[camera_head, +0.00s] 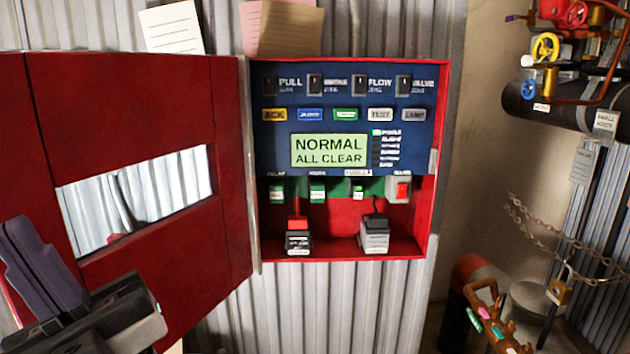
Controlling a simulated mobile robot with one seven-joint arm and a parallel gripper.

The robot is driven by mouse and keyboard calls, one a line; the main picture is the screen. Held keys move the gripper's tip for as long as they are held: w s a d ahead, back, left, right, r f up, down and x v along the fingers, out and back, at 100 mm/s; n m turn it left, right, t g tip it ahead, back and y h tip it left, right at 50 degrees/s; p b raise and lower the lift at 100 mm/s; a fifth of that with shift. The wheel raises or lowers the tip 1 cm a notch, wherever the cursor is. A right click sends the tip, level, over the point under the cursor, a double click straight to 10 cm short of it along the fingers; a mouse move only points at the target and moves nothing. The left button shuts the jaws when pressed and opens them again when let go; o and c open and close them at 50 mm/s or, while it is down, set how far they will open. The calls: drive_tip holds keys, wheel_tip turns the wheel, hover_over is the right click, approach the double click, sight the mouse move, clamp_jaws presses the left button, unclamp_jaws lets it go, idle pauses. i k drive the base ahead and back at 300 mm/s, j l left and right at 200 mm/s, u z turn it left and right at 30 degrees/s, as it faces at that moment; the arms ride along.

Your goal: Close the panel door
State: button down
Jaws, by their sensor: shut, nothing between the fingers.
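The red panel door (225,150) stands wide open, swung out to the left of its cabinet. Its slot window shows the corrugated wall behind. The hinge side runs along the cabinet's left edge. The red cabinet (441,130) is open at the front, with a blue control panel (275,162) inside whose screen reads "NORMAL ALL CLEAR". My gripper (22,232) is at the lower left, its dark fingers shut and empty. It overlaps the lower left part of the door in the picture and hides some of it. I cannot tell whether it touches the door.
Two small batteries or modules (299,242) (374,240) stand on the cabinet floor. Paper notes (172,28) hang above. Pipes with valve wheels (545,46), a chain with a padlock (560,290) and a brown rack (490,310) are at right. The space before the cabinet looks clear.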

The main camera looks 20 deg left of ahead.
sight(68, 117)
drive_tip(key=k+l+u, duration=0.1)
drive_tip(key=k+u, duration=0.7)
drive_tip(key=i, duration=0.05)
